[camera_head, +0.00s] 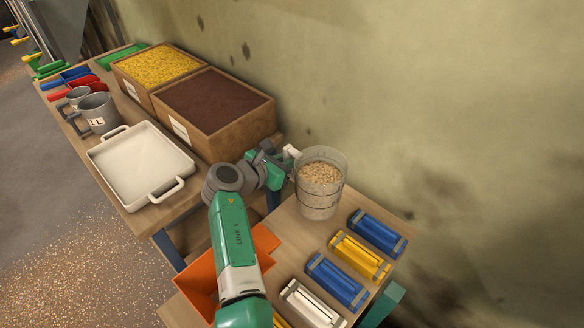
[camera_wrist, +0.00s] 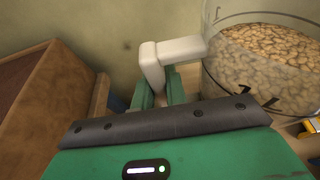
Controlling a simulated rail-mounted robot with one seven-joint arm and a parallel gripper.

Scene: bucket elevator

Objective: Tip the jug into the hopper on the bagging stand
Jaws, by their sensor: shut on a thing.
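The clear jug (camera_head: 320,200) has dark marks on its side and is filled with tan grain or pellets. It is upright at the back left of the near bench; whether its base touches the bench I cannot tell. My gripper (camera_head: 284,162) is on its left side, shut on its white handle. In the wrist view the fingers (camera_wrist: 160,98) close around the handle, and the jug (camera_wrist: 240,80) is at the right. The orange hopper (camera_head: 192,279) is at the near bench's left edge, partly hidden behind my arm.
Blue, yellow and white clip-like blocks (camera_head: 360,257) line the near bench, right of the hopper. The left bench holds a white tray (camera_head: 140,165), grey jugs (camera_head: 97,112) and wooden boxes of yellow and brown material (camera_head: 215,105). A wall stands close behind. Grain lies on the floor.

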